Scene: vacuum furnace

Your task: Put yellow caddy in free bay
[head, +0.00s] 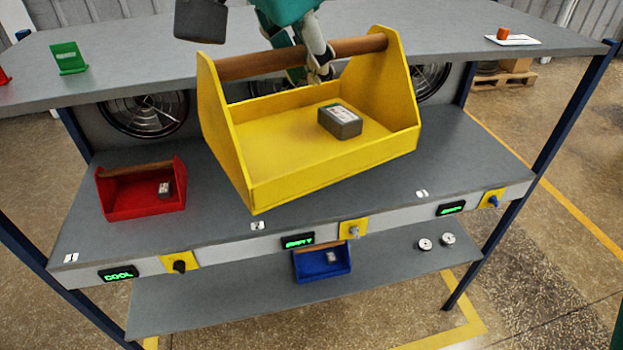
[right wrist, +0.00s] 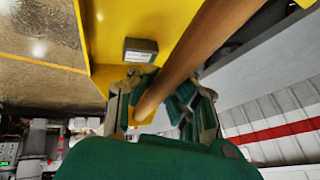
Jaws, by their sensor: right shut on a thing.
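The yellow caddy (head: 325,163) hangs tilted in front of and above the middle shelf, a small grey box (head: 340,121) inside it. My right gripper (head: 320,70) is shut on its round wooden handle (head: 245,65). The right wrist view also shows the gripper (right wrist: 163,105) around the handle (right wrist: 185,65). On the middle shelf (head: 75,235), a red caddy (head: 140,208) stands in the left bay. The right bay shows no caddy; the raised caddy hides part of the middle bay. My left gripper is not in view.
A blue caddy (head: 321,274) and two small round discs (head: 424,244) are on the lower shelf. Green displays and yellow switch plates line the middle shelf's front edge. The upper shelf (head: 140,60) overhangs behind, holding a green stand (head: 69,57) and a white tray (head: 513,40).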

